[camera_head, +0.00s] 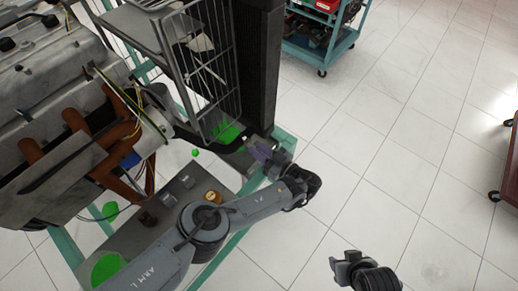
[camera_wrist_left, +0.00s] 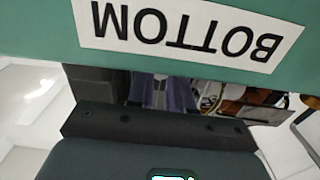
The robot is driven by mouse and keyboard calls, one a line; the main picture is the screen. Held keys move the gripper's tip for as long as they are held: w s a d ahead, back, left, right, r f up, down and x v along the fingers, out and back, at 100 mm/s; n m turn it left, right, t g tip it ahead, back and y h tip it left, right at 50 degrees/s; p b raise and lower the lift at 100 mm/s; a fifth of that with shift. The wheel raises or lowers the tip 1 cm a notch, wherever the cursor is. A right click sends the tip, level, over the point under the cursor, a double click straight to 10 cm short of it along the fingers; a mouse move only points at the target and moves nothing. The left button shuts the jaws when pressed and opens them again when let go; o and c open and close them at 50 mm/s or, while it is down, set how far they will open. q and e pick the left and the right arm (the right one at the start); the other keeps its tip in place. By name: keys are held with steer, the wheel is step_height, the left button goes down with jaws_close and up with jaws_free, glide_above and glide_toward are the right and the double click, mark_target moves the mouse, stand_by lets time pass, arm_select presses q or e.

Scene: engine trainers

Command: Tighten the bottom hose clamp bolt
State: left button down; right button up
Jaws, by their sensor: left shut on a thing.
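My left gripper (camera_head: 264,153) is at the lower end of the dark radiator (camera_head: 262,60), by the teal frame's corner. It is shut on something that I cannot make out. In the left wrist view, purple-grey parts (camera_wrist_left: 178,94) show beyond the dark gripper body, under a white label (camera_wrist_left: 190,32) reading BOTTOM, upside down, on a teal bar. The bottom hose clamp bolt cannot be picked out in either view. My right gripper (camera_head: 342,266) is over the tiled floor at lower right, far from the frame; its jaw state is unclear.
The engine (camera_head: 50,95) with brown pipes fills the left. A wire guard (camera_head: 205,65) stands beside the radiator. Small parts, including a brass one (camera_head: 212,196), are on the grey tray (camera_head: 135,243). A teal cart (camera_head: 322,45) stands at the back.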

arm_select(q)
steer(key=shift+m, duration=1.2)
steer(key=c, duration=1)
jaws_free()
steer(key=shift+w, duration=0.1)
